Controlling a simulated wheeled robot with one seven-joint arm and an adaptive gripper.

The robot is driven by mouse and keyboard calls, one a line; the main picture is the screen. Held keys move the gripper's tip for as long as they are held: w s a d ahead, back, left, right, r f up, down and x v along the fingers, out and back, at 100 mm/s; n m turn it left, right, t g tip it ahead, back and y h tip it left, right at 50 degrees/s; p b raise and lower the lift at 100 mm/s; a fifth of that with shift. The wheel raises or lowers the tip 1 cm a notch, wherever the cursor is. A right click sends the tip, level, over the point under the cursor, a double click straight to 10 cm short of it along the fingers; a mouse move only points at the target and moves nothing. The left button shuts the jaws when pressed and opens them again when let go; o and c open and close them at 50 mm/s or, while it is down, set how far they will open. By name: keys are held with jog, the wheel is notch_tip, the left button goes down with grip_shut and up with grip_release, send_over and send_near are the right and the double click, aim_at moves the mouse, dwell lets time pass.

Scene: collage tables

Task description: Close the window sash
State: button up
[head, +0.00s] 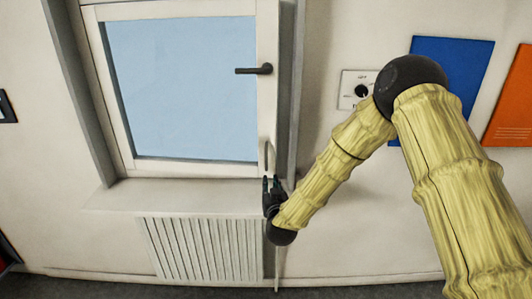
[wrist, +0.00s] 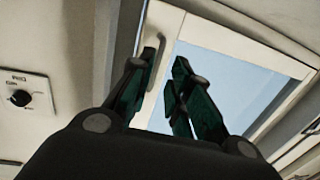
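The window sash (head: 267,110) has a white frame around a pale blue pane, with a dark lever handle (head: 254,70) on its right stile. How far it stands from the window frame is hard to tell. A pale pull handle (head: 267,157) sits low on the right stile; it also shows in the wrist view (wrist: 152,62), beside the left finger. My gripper (head: 271,183) is just below the pull handle, near the sash's lower right corner. In the wrist view my gripper (wrist: 164,60) is open, with dark green fingers apart and nothing between them. Contact with the sash cannot be told.
A window sill (head: 160,195) runs below the sash, above a ribbed radiator (head: 205,250). A dial plate (head: 358,90) is on the wall to the right, beside blue (head: 455,70) and orange (head: 512,105) panels. Wall left of the window is mostly clear.

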aim_at(266, 161)
jog(key=shift+t, duration=0.4)
jog(key=w+r+p, duration=0.1)
jog(key=w, duration=0.3)
jog(key=w+a+r+p, duration=0.1)
jog(key=w+p, duration=0.1)
jog(key=w, duration=0.2)
jog(key=w+p, duration=0.1)
jog(key=w, duration=0.3)
jog(key=shift+a+r+p, duration=0.35)
jog(key=shift+r, duration=0.05)
grip_shut()
